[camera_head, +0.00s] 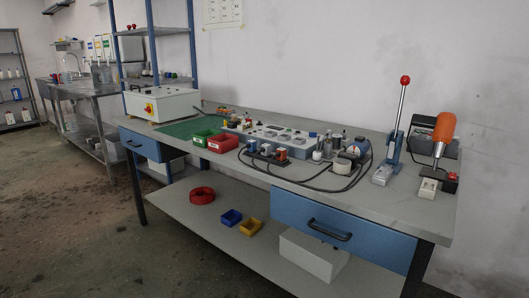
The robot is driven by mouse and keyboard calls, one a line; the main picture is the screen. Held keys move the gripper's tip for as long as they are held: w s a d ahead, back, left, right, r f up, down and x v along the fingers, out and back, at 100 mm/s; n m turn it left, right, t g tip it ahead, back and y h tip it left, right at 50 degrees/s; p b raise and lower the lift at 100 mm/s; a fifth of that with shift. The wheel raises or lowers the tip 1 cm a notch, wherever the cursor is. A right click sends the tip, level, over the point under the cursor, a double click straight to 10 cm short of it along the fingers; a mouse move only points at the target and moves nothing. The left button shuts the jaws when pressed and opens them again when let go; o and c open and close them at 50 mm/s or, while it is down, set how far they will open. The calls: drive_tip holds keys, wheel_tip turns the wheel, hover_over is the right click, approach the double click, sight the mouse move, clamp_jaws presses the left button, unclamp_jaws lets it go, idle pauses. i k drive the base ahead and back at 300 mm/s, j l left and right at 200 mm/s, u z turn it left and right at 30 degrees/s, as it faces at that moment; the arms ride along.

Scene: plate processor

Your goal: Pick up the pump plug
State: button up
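The workbench (400,208) runs across the middle of the head view. A small round device (344,167), white with a dark and blue part behind it, stands on the bench right of centre. A black cable (310,185) loops from around it across the front of the bench top towards the left. This may be the pump and its lead, but I cannot tell. The pump plug is too small to pick out with certainty among the small parts by the grey panel (270,131). My gripper is not in this view.
Green and red bins (222,144) and a white control box (160,104) stand on the left of the bench. A red-knobbed lever press (395,140) and an orange-handled tool (443,130) stand at the right. The floor in front (70,230) is clear.

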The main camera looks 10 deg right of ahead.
sight(266, 149)
drive_tip(key=i+j+z, duration=0.15)
drive_tip(key=z, duration=0.25)
drive_tip(key=i+j+z, duration=0.1)
drive_tip(key=j+z, duration=0.25)
drive_tip(key=i+j+z, duration=0.1)
drive_tip(key=z, duration=0.3)
drive_tip(key=i+j+z, duration=0.15)
drive_tip(key=j, duration=0.45)
drive_tip(key=j+z, duration=0.1)
drive_tip(key=j, duration=0.5)
drive_tip(key=i+j, duration=0.7)
drive_tip(key=i, duration=0.45)
